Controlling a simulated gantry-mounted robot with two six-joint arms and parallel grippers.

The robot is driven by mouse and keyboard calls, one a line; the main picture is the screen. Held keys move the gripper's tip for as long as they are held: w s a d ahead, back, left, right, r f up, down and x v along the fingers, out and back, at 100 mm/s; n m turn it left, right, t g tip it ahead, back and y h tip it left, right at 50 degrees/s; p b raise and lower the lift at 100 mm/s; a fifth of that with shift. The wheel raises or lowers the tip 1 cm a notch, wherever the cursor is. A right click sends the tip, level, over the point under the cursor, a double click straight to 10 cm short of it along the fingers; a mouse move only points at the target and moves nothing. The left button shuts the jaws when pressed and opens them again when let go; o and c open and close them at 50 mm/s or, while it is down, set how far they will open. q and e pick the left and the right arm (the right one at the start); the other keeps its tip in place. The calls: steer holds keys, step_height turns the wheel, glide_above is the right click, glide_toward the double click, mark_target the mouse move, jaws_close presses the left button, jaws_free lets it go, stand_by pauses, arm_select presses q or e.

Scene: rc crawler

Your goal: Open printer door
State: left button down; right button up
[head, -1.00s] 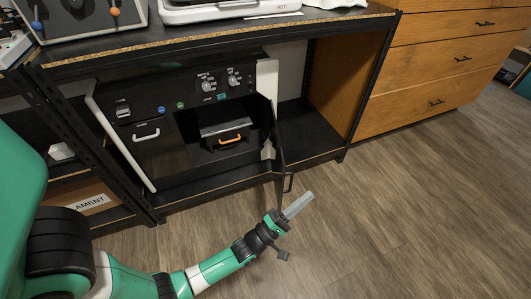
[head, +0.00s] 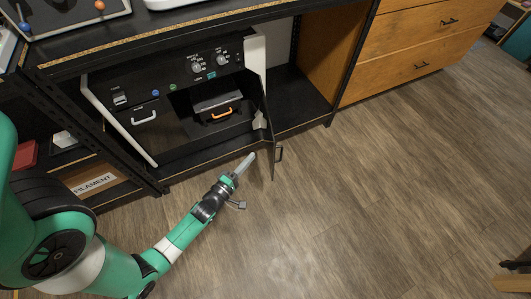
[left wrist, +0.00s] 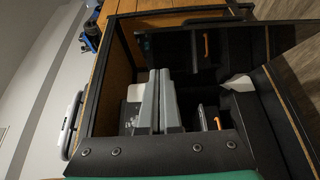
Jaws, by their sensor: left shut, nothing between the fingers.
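The printer (head: 180,90) is a black and white machine on the lower shelf of the workbench. Its right door (head: 266,125) stands swung out towards the room, with a dark handle (head: 279,154) on its outer face. The open compartment shows a grey unit with an orange handle (head: 221,114). The left door, with a white handle (head: 144,118), is shut. My left gripper (head: 245,163) is shut and empty, in front of the printer just left of the open door's edge. In the left wrist view its fingers (left wrist: 158,100) lie together before the compartment. My right gripper is not in view.
Black shelf posts (head: 135,155) stand left of the printer. A box marked FILAMENT (head: 95,182) sits on the lower left shelf. Wooden drawers (head: 420,45) stand at the right.

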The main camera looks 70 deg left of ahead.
mark_target(273, 144)
arm_select(q)
steer(key=w, duration=0.6)
steer(key=shift+w+a, duration=0.3)
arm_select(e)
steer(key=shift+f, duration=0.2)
